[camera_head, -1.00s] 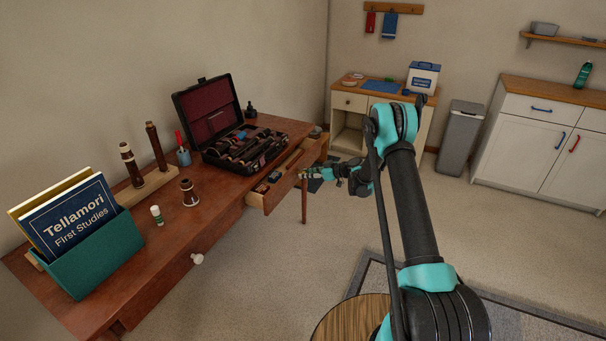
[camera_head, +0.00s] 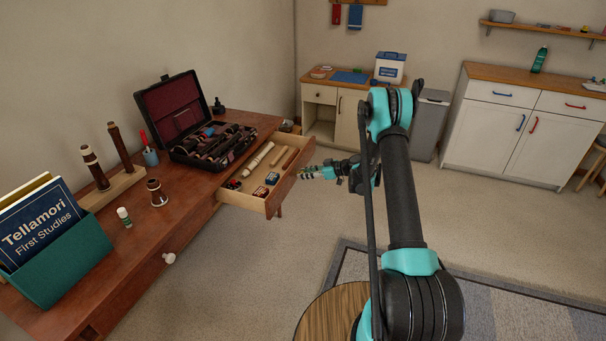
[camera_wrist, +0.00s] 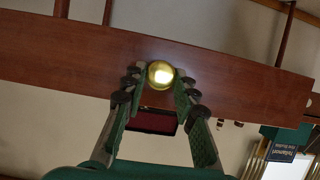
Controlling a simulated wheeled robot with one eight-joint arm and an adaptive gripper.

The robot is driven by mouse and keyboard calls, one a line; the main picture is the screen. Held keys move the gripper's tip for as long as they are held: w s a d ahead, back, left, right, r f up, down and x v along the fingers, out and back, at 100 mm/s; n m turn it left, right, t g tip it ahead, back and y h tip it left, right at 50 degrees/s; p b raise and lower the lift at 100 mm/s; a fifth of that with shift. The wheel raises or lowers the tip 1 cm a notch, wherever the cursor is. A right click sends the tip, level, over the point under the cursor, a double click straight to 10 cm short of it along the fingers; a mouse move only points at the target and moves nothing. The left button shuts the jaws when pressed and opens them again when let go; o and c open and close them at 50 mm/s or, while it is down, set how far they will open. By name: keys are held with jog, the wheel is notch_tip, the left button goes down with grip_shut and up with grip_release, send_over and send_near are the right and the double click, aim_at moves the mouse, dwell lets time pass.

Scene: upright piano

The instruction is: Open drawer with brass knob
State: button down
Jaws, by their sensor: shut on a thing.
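The drawer (camera_head: 240,202) stands well open at the right end of the reddish wooden desk, with several small items inside. Its round brass knob (camera_wrist: 160,74) shows in the wrist view against the drawer front (camera_wrist: 72,58). My gripper (camera_wrist: 159,77) has its green fingers on both sides of the knob and is shut on it. In the head view my gripper (camera_head: 303,174) is at the drawer's outer face; the knob there is too small to make out.
The desk (camera_head: 200,206) carries an open instrument case (camera_head: 173,110), woodwind pieces and a teal book box (camera_head: 66,262). A second drawer with a white knob (camera_head: 169,258) is closed. A round wooden stool (camera_head: 325,315) is near my arm. Carpet right of the drawer is clear.

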jog(key=c, duration=1.2)
grip_release()
jog(key=v, duration=1.2)
